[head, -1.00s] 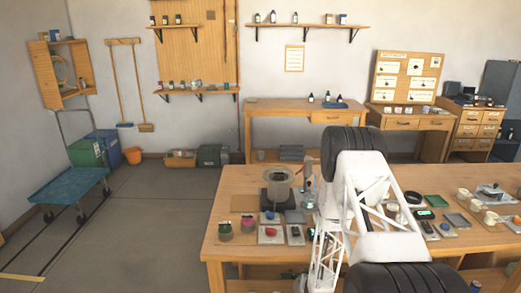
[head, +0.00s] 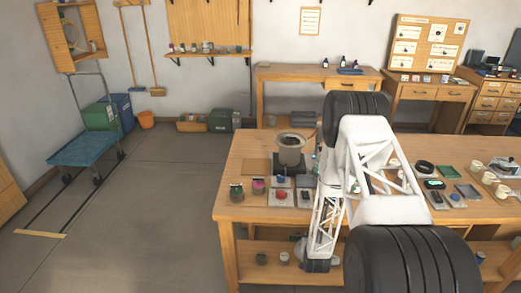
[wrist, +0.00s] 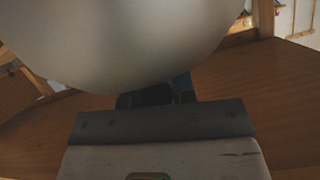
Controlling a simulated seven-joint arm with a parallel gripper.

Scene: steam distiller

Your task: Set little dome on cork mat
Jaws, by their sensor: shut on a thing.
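A pale grey rounded body, which looks like the little dome (wrist: 125,45), fills the top of the wrist view, very close to the camera. My gripper (wrist: 157,97) shows below it as dark fingers, shut on it; the contact itself is mostly hidden. In the head view my arm hides the gripper. A flat brown square that looks like the cork mat (head: 256,166) lies on the wooden workbench (head: 240,190). The dome is not clearly distinguishable in the head view.
Small jars (head: 236,192) and a tray with a red item (head: 281,194) sit in front of the pot. Open floor (head: 160,200) lies left of the bench.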

